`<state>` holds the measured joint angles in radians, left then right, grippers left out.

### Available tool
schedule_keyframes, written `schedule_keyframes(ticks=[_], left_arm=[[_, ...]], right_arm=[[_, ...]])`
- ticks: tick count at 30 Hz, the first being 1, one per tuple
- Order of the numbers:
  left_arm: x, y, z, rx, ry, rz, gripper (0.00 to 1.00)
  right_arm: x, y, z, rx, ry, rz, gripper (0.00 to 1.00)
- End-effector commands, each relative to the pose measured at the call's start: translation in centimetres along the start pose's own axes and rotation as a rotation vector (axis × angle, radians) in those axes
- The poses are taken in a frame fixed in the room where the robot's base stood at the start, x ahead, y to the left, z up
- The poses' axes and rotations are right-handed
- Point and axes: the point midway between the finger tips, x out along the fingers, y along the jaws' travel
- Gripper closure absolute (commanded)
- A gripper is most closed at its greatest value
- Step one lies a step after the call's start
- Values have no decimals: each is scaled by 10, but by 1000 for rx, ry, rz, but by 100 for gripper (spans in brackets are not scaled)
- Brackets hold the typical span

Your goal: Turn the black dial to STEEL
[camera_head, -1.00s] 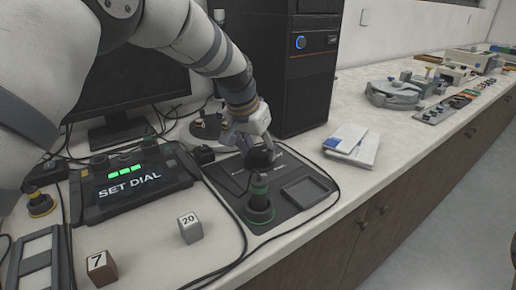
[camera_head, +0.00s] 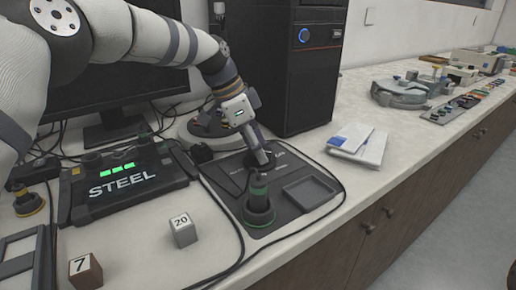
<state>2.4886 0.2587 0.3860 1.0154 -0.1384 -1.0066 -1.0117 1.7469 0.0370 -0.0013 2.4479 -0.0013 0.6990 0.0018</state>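The black dial (camera_head: 264,159) is on the dark panel (camera_head: 226,181) and is mostly hidden by my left gripper. My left gripper (camera_head: 261,155) points down at the dial, with its fingers at or right beside it. The fingers are seen nearly edge-on and overlap, so their opening and any contact are unclear. The display box (camera_head: 122,184) at the left reads STEEL, with green bars lit above the word. My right gripper is not in view.
A black and green cylinder (camera_head: 259,207) stands on the panel in front of the dial, beside a shallow square tray (camera_head: 310,193). Cubes marked 20 (camera_head: 184,231) and 7 (camera_head: 86,271) are on the counter. A computer tower (camera_head: 302,65) stands behind; papers (camera_head: 357,144) lie to the right.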

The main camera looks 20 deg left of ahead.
Motion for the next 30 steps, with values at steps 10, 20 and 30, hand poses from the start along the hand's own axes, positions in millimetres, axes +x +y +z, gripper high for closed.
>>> schedule_keyframes(ticks=[10, 20, 30], left_arm=[[2, 0, 1, 69, -4, 31, 81], [2, 0, 1, 72, -4, 33, 81], [1, 0, 1, 72, -3, 32, 33]], right_arm=[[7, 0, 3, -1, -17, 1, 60], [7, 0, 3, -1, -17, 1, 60], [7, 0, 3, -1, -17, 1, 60]])
